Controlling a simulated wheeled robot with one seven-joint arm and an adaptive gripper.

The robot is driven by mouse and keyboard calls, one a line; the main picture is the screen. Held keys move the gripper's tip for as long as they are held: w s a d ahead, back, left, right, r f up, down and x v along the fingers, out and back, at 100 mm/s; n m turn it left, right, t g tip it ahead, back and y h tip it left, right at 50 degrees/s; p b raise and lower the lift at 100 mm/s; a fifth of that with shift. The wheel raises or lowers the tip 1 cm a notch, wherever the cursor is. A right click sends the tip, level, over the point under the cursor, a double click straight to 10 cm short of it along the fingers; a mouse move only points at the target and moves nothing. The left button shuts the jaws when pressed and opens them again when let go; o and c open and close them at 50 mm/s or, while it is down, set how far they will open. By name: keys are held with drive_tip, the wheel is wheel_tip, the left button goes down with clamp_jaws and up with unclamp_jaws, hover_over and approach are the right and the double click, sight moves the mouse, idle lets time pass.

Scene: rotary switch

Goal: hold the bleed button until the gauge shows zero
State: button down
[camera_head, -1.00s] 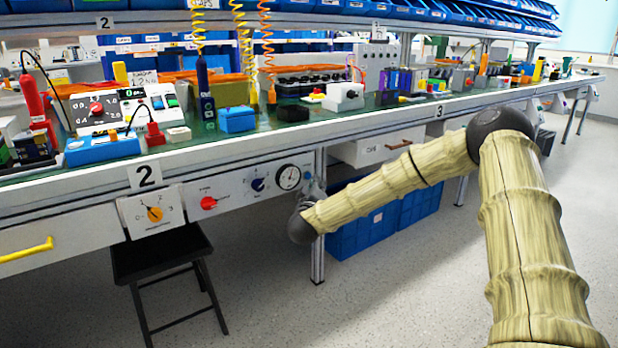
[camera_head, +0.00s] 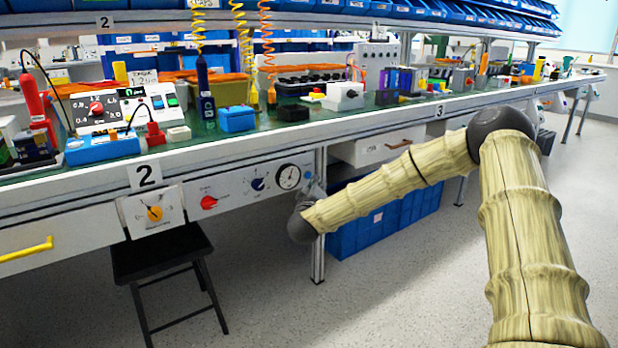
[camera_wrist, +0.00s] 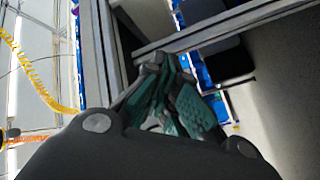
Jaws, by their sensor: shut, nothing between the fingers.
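The round white gauge (camera_head: 289,177) with a dark rim is on the panel under the bench, near its right end. Its needle is too small to read surely. My gripper (camera_head: 309,186) is just right of the gauge, at the panel's right end, mostly hidden behind my dark wrist joint. In the wrist view my gripper (camera_wrist: 178,95) is shut, with its teal-padded fingers together and nothing seen between them. I cannot make out the bleed button in either view, nor whether the fingers touch it.
A table leg (camera_head: 318,262) and blue crates (camera_head: 349,238) are below. A black stool (camera_head: 160,252) stands at left.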

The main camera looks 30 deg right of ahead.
drive_tip(key=shift+w+a+r+p, duration=0.1)
drive_tip(key=shift+w+p, duration=0.25)
drive_tip(key=shift+p, duration=0.3)
drive_tip(key=shift+w+p, duration=0.45)
drive_tip(key=shift+w, duration=0.05)
idle(2.4)
drive_tip(key=shift+s, duration=0.1)
idle(1.0)
drive_tip(key=shift+s+p, duration=0.75)
drive_tip(key=shift+p, duration=0.15)
drive_tip(key=s+p, duration=0.2)
drive_tip(key=s, duration=0.1)
drive_tip(key=s+p, duration=0.1)
drive_tip(key=s, duration=0.1)
drive_tip(key=shift+d+p, duration=0.25)
drive_tip(key=shift+p, duration=0.15)
